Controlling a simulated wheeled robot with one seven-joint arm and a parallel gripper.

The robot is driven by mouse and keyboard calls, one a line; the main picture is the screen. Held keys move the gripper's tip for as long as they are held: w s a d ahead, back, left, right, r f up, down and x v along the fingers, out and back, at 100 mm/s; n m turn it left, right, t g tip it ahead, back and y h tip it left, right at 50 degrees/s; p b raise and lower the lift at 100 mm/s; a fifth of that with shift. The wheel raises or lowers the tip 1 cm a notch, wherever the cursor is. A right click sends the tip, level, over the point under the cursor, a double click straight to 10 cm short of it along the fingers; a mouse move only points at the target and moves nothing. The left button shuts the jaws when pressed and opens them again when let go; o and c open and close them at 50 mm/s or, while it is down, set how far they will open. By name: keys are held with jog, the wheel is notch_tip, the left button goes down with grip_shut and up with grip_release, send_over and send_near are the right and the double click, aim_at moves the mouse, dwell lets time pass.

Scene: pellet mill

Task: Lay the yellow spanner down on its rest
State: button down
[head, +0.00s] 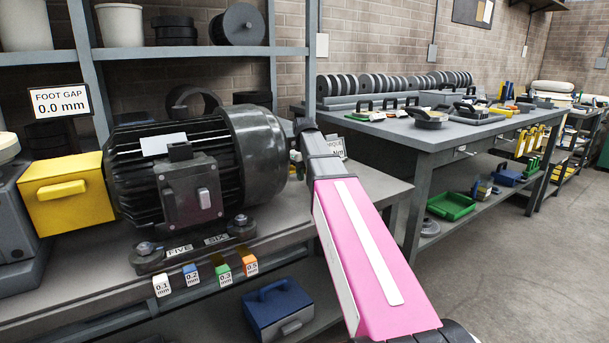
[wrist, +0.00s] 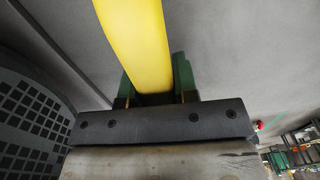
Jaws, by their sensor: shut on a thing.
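In the wrist view my gripper (wrist: 154,88) is shut on the yellow spanner (wrist: 135,38), with a green finger on each side of its smooth yellow shaft. The spanner runs up out of the top of the wrist view, so its far end is hidden. A plain grey surface lies behind it; I cannot tell how far away. In the head view my pink arm reaches to the right end of the black motor (head: 190,165), and neither my gripper nor the spanner can be made out there. I cannot pick out the spanner's rest in either view.
The motor's grilled end cover (wrist: 30,120) is close on the left of the wrist view. A partly hidden sign (head: 337,146) stands behind my arm. A yellow box (head: 66,192) is left of the motor, and small labelled blocks (head: 222,271) line the bench's front edge.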

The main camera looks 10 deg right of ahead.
jog(key=shift+f, duration=1.25)
dwell(0.3)
jog(key=shift+c, duration=1.2)
grip_release()
jog(key=shift+r, duration=4.5)
